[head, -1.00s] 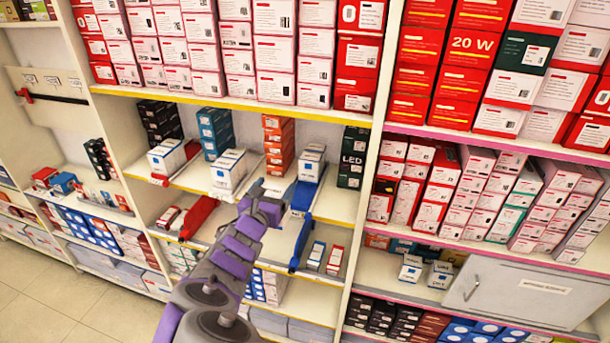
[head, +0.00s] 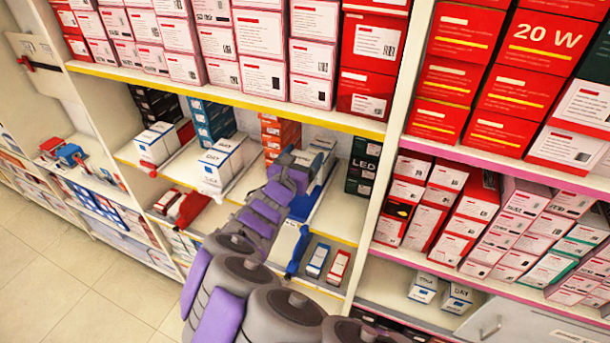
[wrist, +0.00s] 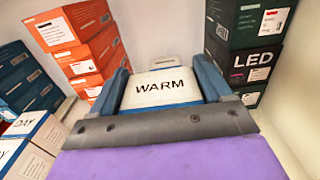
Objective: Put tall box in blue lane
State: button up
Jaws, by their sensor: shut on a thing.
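A white box with a blue band, labelled WARM (wrist: 160,92), fills the space between the dark blue fingers of my gripper (wrist: 164,72) in the wrist view. My gripper is shut on it. The blue lane (head: 301,245) runs towards the shelf front beneath and right of my gripper. The box is over or at the back part of this lane; I cannot tell whether it rests on it. My arm hides part of the lane.
White DAY boxes (head: 219,165) stand left of my gripper, and a red lane (head: 186,208) lies farther left. Orange boxes (wrist: 80,50) and dark LED boxes (wrist: 250,65) stand behind on either side. Two small boxes (head: 318,260) lie right of the blue lane. A loaded shelf hangs above.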

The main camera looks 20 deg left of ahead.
jog(key=shift+d+f, duration=0.2)
jog(key=shift+f, duration=0.3)
jog(key=shift+d+f, duration=0.2)
jog(key=shift+f, duration=0.3)
jog(key=f, duration=0.1)
jog(key=a+f, duration=0.1)
jog(key=f, duration=0.1)
jog(key=shift+a+f, duration=0.3)
jog(key=shift+f, duration=0.55)
jog(key=shift+d+r, duration=0.1)
jog(key=shift+d, duration=0.4)
jog(key=o, duration=0.9)
jog(key=shift+c, duration=0.2)
jog(key=shift+o, duration=1)
jog(key=shift+a, duration=0.35)
jog(key=s+p, duration=0.3)
jog(key=s, duration=0.9)
jog(key=shift+a, duration=0.35)
